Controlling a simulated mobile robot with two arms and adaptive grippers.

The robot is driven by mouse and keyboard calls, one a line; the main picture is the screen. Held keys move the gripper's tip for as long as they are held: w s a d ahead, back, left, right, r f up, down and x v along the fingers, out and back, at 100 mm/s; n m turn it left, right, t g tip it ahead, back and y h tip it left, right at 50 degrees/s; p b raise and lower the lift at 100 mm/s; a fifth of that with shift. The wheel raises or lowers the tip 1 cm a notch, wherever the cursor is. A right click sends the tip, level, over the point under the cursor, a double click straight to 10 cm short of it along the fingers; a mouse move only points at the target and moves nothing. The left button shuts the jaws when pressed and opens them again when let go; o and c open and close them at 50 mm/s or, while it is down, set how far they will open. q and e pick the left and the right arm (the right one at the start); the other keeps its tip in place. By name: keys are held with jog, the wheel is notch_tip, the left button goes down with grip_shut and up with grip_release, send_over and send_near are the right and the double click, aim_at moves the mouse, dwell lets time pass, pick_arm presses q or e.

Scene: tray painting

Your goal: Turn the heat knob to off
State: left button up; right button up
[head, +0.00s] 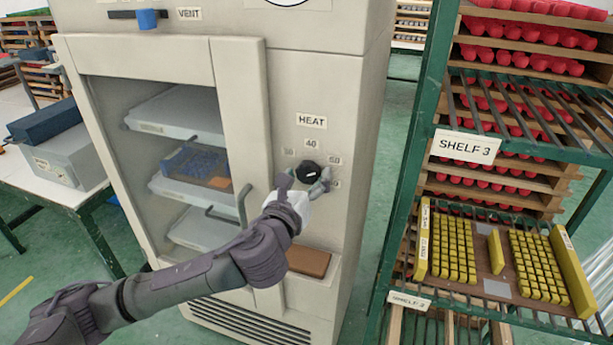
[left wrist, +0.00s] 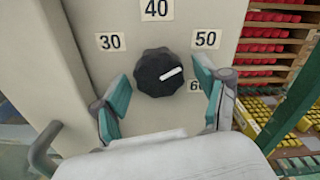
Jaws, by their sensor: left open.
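The black heat knob (head: 308,172) is on the front of the beige cabinet (head: 330,85), below the HEAT label (head: 312,121). In the left wrist view the knob (left wrist: 159,72) has a white pointer line toward the upper right, between the 50 label (left wrist: 206,39) and the partly hidden 60 label (left wrist: 195,85). The 40 label (left wrist: 156,9) and 30 label (left wrist: 110,41) also show. No off mark is visible. My left gripper (head: 309,178) is open, with one finger on each side of the knob; gaps show between them. My right gripper is not in view.
The cabinet's glass door (head: 238,110) with its handle (head: 243,205) is left of the knob. A brown block (head: 308,262) sits on a ledge below. A green rack (head: 410,150) with red and yellow pieces stands close on the right. A table (head: 60,185) is at left.

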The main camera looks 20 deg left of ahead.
pick_arm(q)
jog(key=c, duration=1.2)
jog(key=shift+o, duration=0.2)
